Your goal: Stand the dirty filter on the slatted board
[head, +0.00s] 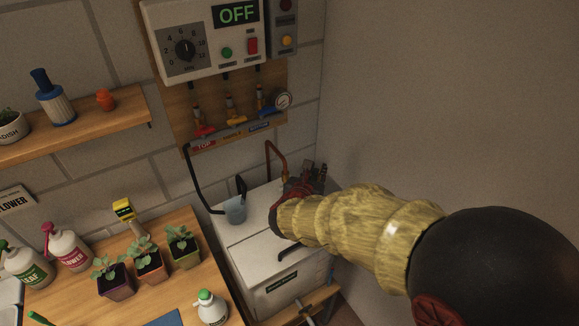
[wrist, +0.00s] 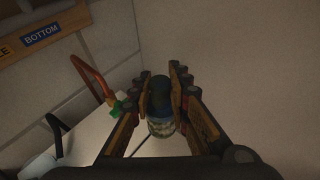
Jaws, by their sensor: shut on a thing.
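My gripper (wrist: 160,90) is shut on the dirty filter (wrist: 161,125), a cylinder with a dark top and a pale, grimy body with blue on it. The fingers sit on either side of it, above the white cabinet. In the head view my gripper (head: 314,178) is at the back right corner of the cabinet, by the wall, and the filter cannot be made out there. A cleaner, blue-capped filter (head: 56,102) stands on the wall shelf. I cannot pick out the slatted board for certain in either view.
The white cabinet (head: 262,262) bears a bluish cup (head: 236,212) on its left side. A copper pipe (head: 277,155) rises behind it. The valve board (head: 232,108) hangs above.

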